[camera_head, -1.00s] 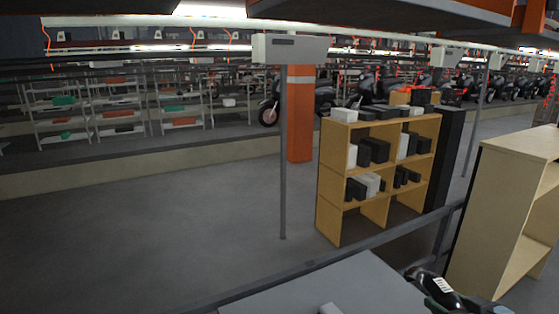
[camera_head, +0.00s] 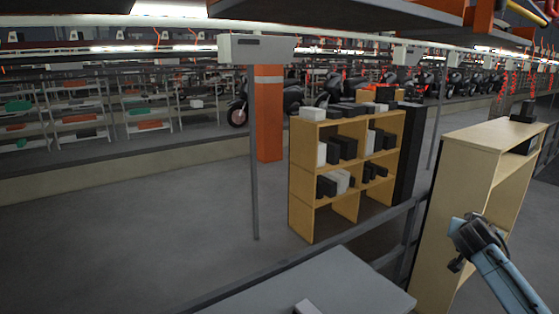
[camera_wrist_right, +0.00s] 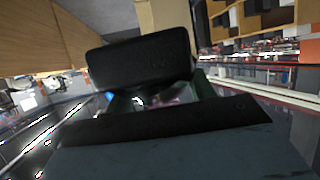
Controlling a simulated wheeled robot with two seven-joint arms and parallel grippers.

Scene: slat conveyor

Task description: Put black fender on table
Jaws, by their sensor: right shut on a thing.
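A black, rounded, block-like part, which I take to be the black fender (camera_wrist_right: 145,58), fills the middle of the right wrist view. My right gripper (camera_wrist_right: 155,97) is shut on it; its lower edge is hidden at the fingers. In the head view my right arm comes in from the lower right, and its dark end (camera_head: 476,238) is up in front of the pale wooden shelf. The fender cannot be told apart from the dark gripper there. A grey flat-topped table (camera_head: 340,282) is at the bottom, left of and below this arm. My left gripper is not in view.
A small pale block (camera_head: 306,307) sits on the grey top's near edge. A pale wooden shelf (camera_head: 455,190) stands close on the right, behind my arm. A wooden rack with boxes (camera_head: 300,205) stands beyond a dark rail (camera_head: 270,268). Open floor lies left.

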